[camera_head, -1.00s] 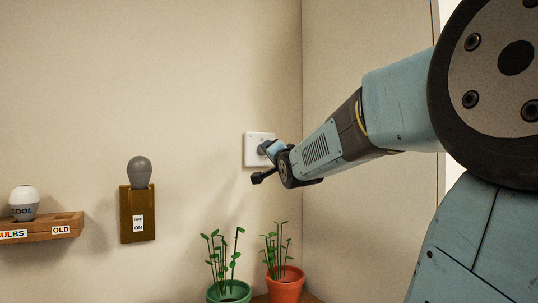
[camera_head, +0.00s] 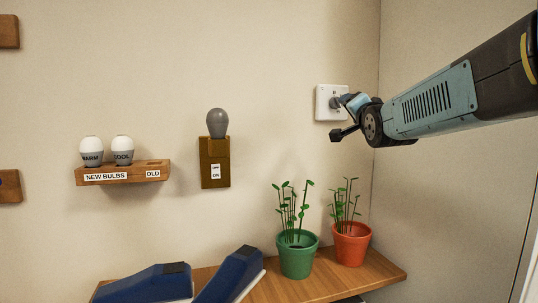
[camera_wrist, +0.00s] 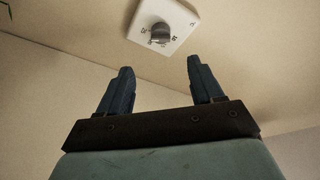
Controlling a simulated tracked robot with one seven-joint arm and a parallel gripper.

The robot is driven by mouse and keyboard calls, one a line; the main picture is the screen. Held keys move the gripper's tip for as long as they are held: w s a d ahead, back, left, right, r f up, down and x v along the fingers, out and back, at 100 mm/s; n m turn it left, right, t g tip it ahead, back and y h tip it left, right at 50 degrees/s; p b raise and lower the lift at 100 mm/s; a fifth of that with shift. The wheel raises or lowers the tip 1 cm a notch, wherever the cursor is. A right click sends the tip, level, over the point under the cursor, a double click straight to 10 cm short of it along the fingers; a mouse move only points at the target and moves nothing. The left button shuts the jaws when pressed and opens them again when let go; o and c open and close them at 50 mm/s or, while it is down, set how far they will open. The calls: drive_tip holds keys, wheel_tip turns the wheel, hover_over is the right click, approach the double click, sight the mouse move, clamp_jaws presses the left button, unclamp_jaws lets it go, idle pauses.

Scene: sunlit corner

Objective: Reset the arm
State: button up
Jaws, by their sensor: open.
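My arm reaches in from the right in the head view, and my gripper (camera_head: 342,118) is at its end, close to a white wall plate with a grey dial (camera_head: 334,102). In the wrist view the two dark blue fingers of my gripper (camera_wrist: 160,65) stand wide apart with nothing between them. The dial plate also shows there (camera_wrist: 163,27), beyond the fingertips, with the knob clear of both fingers. In the head view the arm overlaps the plate's right edge.
A wooden shelf (camera_head: 150,174) on the left wall holds two white-and-grey bulbs (camera_head: 107,151). A grey bulb (camera_head: 217,123) stands on a brown switch box (camera_head: 215,173). Below, a wooden tabletop (camera_head: 325,283) bears a green-potted plant (camera_head: 297,257), an orange-potted plant (camera_head: 351,244) and blue objects (camera_head: 230,276).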

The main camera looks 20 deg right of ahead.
drive_tip(key=s+a+f+n+g+y, duration=0.1)
drive_tip(key=s+a+f+n+g, duration=0.3)
drive_tip(key=s+f, duration=0.3)
drive_tip(key=s+a+f+n+g+y, duration=0.2)
drive_tip(key=s+a+f+n+g, duration=0.2)
drive_tip(key=s+a+f, duration=0.3)
drive_tip(key=s+a+f+n+g+y, duration=0.1)
drive_tip(key=s+a+f+n+g, duration=0.3)
drive_tip(key=f, duration=0.8)
drive_tip(key=s+a+g, duration=0.1)
drive_tip(key=s+a, duration=0.1)
drive_tip(key=s, duration=0.1)
drive_tip(key=shift+n+y, duration=0.4)
drive_tip(key=shift+a, duration=0.1)
